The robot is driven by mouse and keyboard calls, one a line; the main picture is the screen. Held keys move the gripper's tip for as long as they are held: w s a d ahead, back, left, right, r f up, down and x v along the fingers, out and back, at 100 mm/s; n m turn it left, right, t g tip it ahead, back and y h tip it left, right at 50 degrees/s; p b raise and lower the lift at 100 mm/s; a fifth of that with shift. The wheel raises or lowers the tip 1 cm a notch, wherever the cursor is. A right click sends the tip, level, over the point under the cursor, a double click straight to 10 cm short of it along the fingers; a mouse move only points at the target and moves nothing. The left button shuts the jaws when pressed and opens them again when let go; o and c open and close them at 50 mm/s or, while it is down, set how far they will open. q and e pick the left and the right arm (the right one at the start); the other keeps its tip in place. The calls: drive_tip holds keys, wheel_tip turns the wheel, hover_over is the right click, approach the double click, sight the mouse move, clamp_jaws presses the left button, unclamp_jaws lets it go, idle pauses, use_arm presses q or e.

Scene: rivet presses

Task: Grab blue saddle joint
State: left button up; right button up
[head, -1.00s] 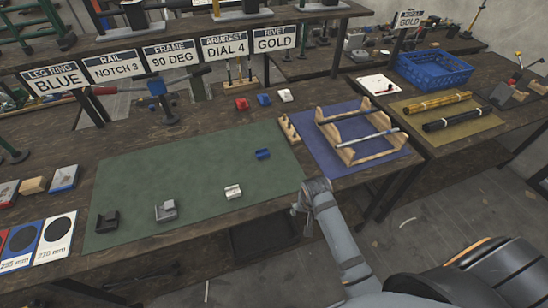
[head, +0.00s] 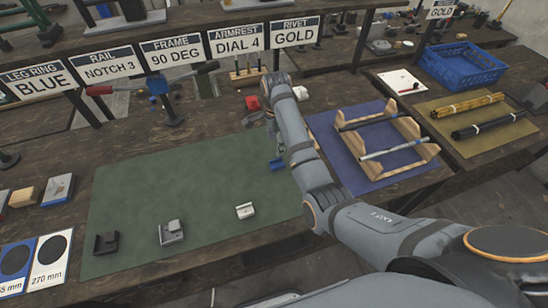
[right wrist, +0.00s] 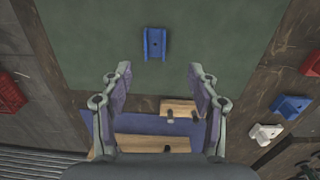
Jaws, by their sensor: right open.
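The blue saddle joint (head: 277,163) lies on the green mat (head: 190,190), near its right edge. In the right wrist view it (right wrist: 155,44) sits on the mat beyond the fingertips, roughly centred between them. My right gripper (head: 268,130) is above the mat beside the joint, partly hidden by my forearm. In the right wrist view my right gripper (right wrist: 158,72) is open, with nothing between its fingers. A second blue joint (right wrist: 290,106) lies off the mat. My left gripper is not in view.
Grey (head: 171,232), black (head: 106,242) and white (head: 245,210) pieces sit along the mat's front. A red piece (head: 253,103) and a white piece (head: 301,93) lie behind. A wooden rack (head: 385,140) stands on a blue mat at right. The mat's middle is clear.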

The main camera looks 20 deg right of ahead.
sight(277, 161)
drive_tip(key=shift+s+f, duration=0.45)
drive_tip(key=shift+f, duration=0.2)
drive_tip(key=shift+s+f, duration=0.45)
drive_tip(key=shift+f, duration=0.15)
drive_tip(key=shift+w+f+p, duration=0.15)
drive_tip(key=shift+w+f, duration=0.05)
drive_tip(key=shift+f, duration=0.3)
drive_tip(key=shift+w+f+p, duration=0.15)
drive_tip(key=shift+f, duration=0.35)
drive_tip(key=shift+w+f, duration=0.1)
drive_tip(key=shift+f, duration=0.05)
drive_tip(key=shift+d+f+p, duration=0.15)
drive_tip(key=shift+f+p, duration=0.2)
drive_tip(key=shift+f, duration=0.45)
wheel_tip(277, 161, down, 3)
drive_tip(key=shift+r, duration=0.1)
drive_tip(key=shift+d+f, duration=0.1)
drive_tip(key=shift+f, duration=0.2)
drive_tip(key=c, duration=1)
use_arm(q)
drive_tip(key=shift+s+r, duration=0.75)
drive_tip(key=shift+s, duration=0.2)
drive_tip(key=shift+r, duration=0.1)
use_arm(e)
drive_tip(key=shift+r, duration=0.1)
